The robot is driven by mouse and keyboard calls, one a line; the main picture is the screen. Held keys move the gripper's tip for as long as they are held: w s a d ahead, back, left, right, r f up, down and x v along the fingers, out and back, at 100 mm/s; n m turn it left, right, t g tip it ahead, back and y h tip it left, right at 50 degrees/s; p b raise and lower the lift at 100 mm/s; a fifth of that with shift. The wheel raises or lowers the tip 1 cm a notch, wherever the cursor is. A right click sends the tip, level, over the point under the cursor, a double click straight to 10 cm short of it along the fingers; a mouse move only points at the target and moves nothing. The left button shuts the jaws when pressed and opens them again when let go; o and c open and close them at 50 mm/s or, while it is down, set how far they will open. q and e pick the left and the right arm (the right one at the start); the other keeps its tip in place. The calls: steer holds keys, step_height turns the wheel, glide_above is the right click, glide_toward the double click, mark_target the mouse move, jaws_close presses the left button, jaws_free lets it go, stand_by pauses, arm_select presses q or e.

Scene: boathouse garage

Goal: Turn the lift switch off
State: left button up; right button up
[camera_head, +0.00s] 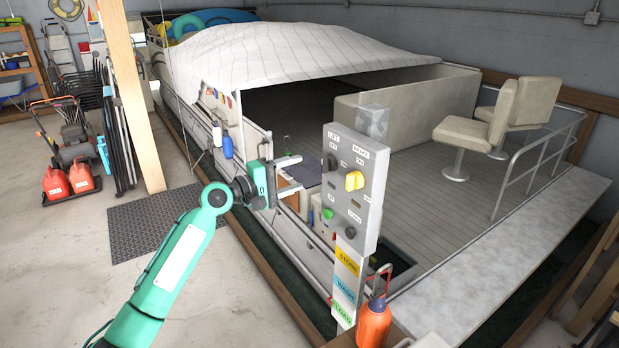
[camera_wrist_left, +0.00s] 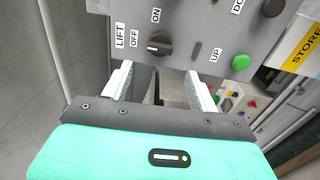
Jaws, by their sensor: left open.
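The grey control panel (camera_head: 352,190) stands upright on a post in front of the boat. The lift switch (camera_wrist_left: 158,43) is a dark rotary knob beside the labels LIFT, OFF and ON in the left wrist view; in the head view it is the dark knob (camera_head: 329,162) at the panel's upper left. I cannot tell for sure which label it points to. My left gripper (camera_head: 300,172) is open and empty, just left of the panel. In the left wrist view its fingertips (camera_wrist_left: 160,72) lie below the knob in the picture, apart from it. My right gripper is not in view.
An orange bottle (camera_head: 373,323) stands below the panel. The covered boat (camera_head: 270,55) fills the space behind. Floor at left around the dark mat (camera_head: 150,222) is open.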

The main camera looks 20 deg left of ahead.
arm_select(q)
steer(key=b+v, duration=0.2)
steer(key=v, duration=0.4)
steer(key=shift+s+a, duration=0.2)
steer(key=shift+s, duration=0.15)
